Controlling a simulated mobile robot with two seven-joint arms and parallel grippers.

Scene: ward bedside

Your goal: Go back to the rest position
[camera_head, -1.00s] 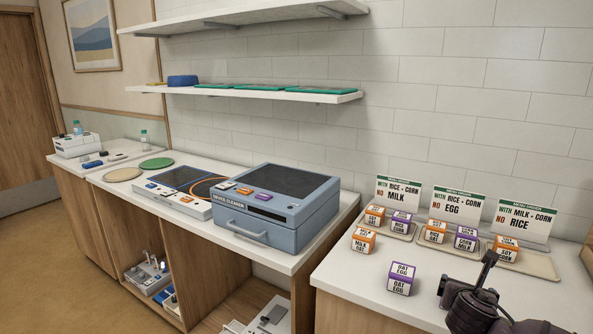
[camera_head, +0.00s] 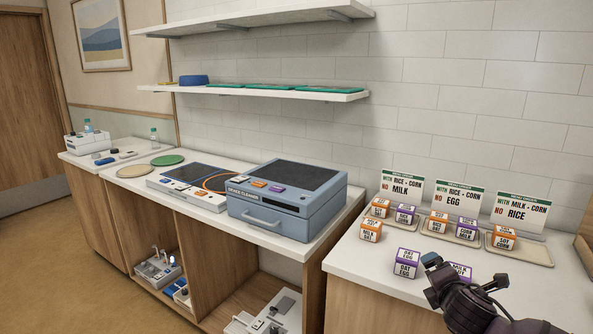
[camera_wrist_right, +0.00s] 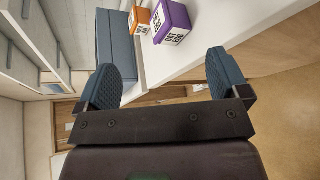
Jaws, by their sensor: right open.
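My right gripper (camera_head: 434,268) is at the lower right of the head view, over the front of the white counter. In the right wrist view its two fingers (camera_wrist_right: 165,76) are wide apart with nothing between them. A purple-topped box (camera_head: 408,262) stands on the counter to its left. Another purple-topped box (camera_head: 460,271) is partly hidden behind the gripper. The right wrist view shows a purple box (camera_wrist_right: 171,22) and an orange box (camera_wrist_right: 139,20) on the counter, beyond the fingers. My left gripper is not in view.
Three trays (camera_head: 520,255) with orange and purple boxes stand before menu signs (camera_head: 519,212). An orange box (camera_head: 370,231) stands in front of them. A blue-grey device cleaner (camera_head: 270,222) is on the neighbouring counter. Wall shelves (camera_head: 350,96) hang above. The floor (camera_head: 60,250) at left is clear.

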